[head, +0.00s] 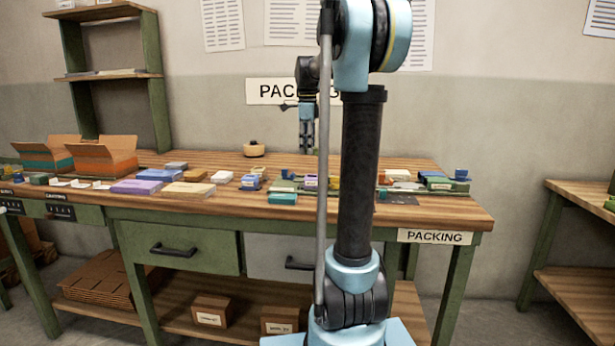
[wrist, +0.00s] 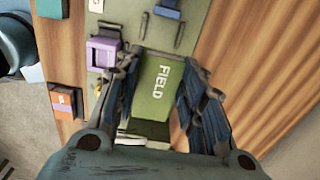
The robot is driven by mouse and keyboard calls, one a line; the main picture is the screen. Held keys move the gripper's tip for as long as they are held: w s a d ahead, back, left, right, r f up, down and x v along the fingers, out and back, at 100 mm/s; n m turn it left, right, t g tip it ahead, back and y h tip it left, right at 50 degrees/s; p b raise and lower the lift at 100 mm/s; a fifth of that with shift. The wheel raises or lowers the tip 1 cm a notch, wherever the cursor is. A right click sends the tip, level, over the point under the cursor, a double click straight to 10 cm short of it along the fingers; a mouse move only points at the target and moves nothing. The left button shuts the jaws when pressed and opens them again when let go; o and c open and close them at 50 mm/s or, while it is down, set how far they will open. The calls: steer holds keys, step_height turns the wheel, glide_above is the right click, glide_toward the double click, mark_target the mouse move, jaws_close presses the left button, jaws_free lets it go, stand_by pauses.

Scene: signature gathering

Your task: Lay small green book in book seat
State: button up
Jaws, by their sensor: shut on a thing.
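The small green book (wrist: 160,85), with FIELD printed on its cover, is between the two fingers of my gripper (wrist: 163,72) in the wrist view. The fingers are shut on its sides. It appears above a grey-green board (wrist: 118,12) that carries several small things. A darker green block (wrist: 147,130) shows at the near end of the book; I cannot tell whether it is part of the book or a seat. The book seat is not clearly identifiable. In the head view my arm hides part of the table, and the held book cannot be made out.
Bare wooden tabletop (wrist: 250,60) is to the right. In the head view, open boxes (head: 103,157) stand at the table's left.

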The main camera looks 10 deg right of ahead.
mark_target(306, 148)
steer(key=shift+a+f, duration=0.15)
steer(key=shift+f, duration=4.2)
steer(key=shift+f, duration=0.6)
steer(key=o, duration=1)
steer(key=shift+o, duration=0.2)
step_height(306, 148, up, 13)
steer(key=shift+r, duration=0.1)
steer(key=shift+s, duration=0.15)
